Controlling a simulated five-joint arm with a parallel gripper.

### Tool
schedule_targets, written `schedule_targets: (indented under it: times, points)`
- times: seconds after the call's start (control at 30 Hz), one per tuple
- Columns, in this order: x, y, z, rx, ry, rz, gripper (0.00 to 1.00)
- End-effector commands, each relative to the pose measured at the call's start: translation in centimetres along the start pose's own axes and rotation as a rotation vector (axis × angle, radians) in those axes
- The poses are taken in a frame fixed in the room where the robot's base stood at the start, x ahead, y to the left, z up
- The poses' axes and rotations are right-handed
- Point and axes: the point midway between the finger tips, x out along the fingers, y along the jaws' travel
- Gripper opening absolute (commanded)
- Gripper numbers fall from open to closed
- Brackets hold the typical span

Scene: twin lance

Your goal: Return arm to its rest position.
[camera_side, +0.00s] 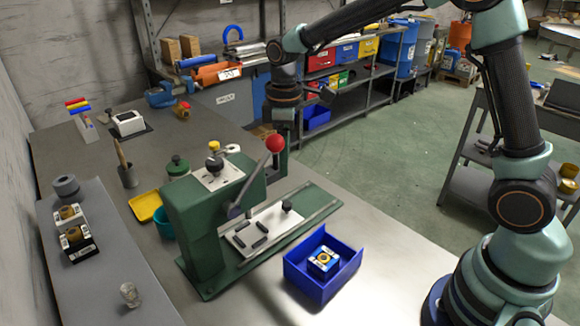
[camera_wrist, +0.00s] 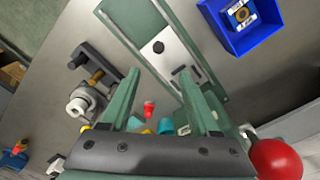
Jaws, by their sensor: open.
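My gripper (camera_wrist: 160,95) is open in the wrist view, its two green fingers apart with nothing held between them. In the side view my arm reaches from the right across the top, and its wrist hangs down behind the green press (camera_side: 215,225). The red ball (camera_side: 275,143) of the press lever stands in front of the lower gripper there, so the fingertips are hard to make out. The same red ball (camera_wrist: 276,160) is close at the lower right in the wrist view.
A blue bin (camera_side: 310,284) holding a blue block with a round centre (camera_side: 323,261) sits right of the press. A grey ledge (camera_side: 105,270) with small fixtures is at left. A yellow tray (camera_side: 145,206) lies behind the press. The bench's right front is bare.

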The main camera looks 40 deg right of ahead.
Motion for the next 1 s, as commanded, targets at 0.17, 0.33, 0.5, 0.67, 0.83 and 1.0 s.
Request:
schedule_targets:
  times: [0.17, 0.33, 0.5, 0.67, 0.83, 1.0]
  points:
    - [-0.1, 0.0, 0.1, 0.003, 0.002, 0.001, 0.62]
    - [-1.9, -0.2, 1.1, 0.063, 0.036, 0.026, 0.62]
    - [-5.3, -1.1, 3.8, 0.205, 0.113, 0.076, 0.62]
    - [-7.8, -2.4, 6.8, 0.350, 0.194, 0.117, 0.62]
    - [-9.3, -3.9, 9.8, 0.503, 0.285, 0.152, 0.62]
    - [-9.8, -5.3, 12.5, 0.643, 0.377, 0.178, 0.62]
